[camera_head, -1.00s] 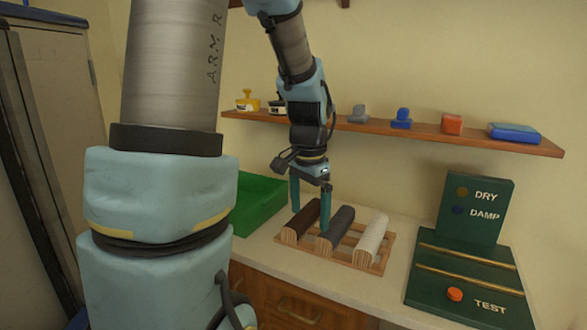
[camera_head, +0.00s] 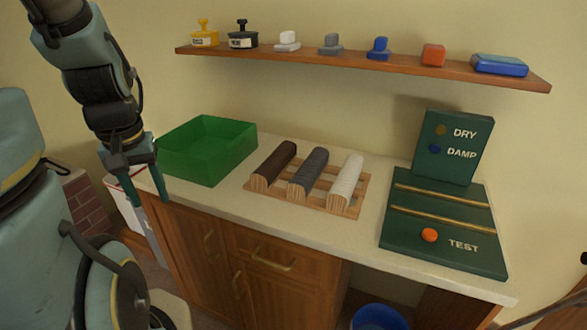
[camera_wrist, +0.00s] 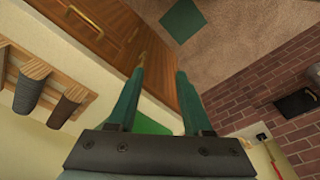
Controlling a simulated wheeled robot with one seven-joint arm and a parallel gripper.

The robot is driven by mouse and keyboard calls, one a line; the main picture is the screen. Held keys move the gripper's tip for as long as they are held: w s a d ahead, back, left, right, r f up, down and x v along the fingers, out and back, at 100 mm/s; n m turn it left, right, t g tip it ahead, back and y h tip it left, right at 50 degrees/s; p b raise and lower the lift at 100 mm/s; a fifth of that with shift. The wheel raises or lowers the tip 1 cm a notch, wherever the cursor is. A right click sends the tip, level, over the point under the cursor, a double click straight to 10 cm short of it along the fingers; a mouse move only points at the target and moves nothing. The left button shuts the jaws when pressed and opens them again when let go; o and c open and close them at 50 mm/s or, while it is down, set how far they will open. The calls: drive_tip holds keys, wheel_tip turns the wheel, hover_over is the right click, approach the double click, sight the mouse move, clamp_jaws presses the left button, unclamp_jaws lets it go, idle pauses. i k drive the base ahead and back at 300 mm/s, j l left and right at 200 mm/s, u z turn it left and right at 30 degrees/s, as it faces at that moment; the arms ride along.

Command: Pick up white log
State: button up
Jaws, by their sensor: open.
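The white log (camera_head: 345,183) lies on a slatted wooden rack (camera_head: 314,203), at the right end of a row of three. A grey log (camera_head: 308,172) lies in the middle and a dark brown log (camera_head: 273,167) at the left. My gripper (camera_head: 152,198) is open and empty. It hangs left of the counter's front edge, well away from the logs. In the wrist view my open fingers (camera_wrist: 160,88) point past the cabinet towards the floor. The grey log (camera_wrist: 31,85) and the brown log (camera_wrist: 67,106) show at the left there; the white log is not clearly visible.
A green bin (camera_head: 207,150) stands left of the rack. A green test board (camera_head: 443,225) with an orange button (camera_head: 429,235) stands to the right. A wall shelf (camera_head: 400,66) holding stamps and blocks runs above. A blue bucket (camera_head: 380,318) is on the floor.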

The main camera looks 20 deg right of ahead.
sight(339, 198)
drive_tip(key=k+l+u, duration=0.25)
drive_tip(key=l+u, duration=0.25)
drive_tip(key=k+l+u, duration=0.3)
drive_tip(key=u, duration=0.2)
drive_tip(key=k+l, duration=0.2)
drive_tip(key=k+z, duration=0.05)
drive_tip(key=k, duration=0.05)
